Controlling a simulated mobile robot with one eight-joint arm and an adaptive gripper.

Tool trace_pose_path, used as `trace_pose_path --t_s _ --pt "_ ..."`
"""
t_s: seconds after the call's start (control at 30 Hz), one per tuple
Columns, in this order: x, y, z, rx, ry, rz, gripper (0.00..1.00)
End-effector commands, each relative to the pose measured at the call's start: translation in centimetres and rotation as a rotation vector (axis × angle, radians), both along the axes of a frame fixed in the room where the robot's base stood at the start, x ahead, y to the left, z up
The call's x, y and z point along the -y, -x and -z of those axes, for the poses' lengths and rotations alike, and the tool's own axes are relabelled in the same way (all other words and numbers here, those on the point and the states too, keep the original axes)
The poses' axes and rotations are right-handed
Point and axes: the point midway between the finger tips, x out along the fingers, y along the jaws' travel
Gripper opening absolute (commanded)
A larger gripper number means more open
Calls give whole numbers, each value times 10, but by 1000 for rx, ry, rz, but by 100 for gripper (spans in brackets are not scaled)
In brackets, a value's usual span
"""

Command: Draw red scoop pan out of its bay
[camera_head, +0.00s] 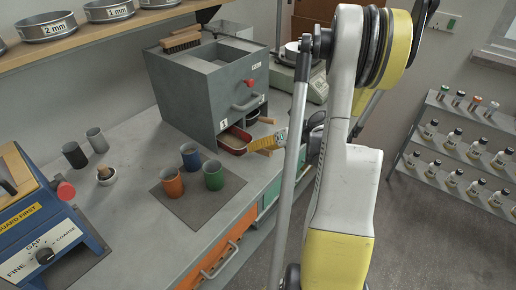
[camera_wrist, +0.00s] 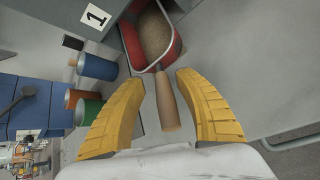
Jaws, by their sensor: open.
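The red scoop pan (camera_wrist: 166,58) holds brown grainy material and sits in the bay under the label 1, partly hidden by the grey housing in the wrist view. It also shows in the head view (camera_head: 236,143), at the low front of the grey box (camera_head: 184,92). Its tan handle (camera_wrist: 167,103) points toward my wrist. My gripper (camera_wrist: 157,80) is open, with one yellow finger on each side of the handle and gaps visible. In the head view my gripper (camera_head: 268,141) is by the pan's front; its far side is hidden.
Orange, blue and green cups (camera_head: 190,156) stand on a dark mat (camera_head: 203,198) left of the pan. Another bay (camera_head: 255,117) with a pan lies beside the first. A scale (camera_head: 313,84) stands behind.

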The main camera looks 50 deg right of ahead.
Motion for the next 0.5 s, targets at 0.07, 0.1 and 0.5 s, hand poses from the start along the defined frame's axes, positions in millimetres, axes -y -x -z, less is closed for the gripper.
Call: trace_pose_path --t_s 0.07,0.1,0.5 --pt "1 2 -1 0 -1 1 40" --pt "2 4 -3 0 -1 1 40" --pt "25 61 -49 -1 0 3 40"
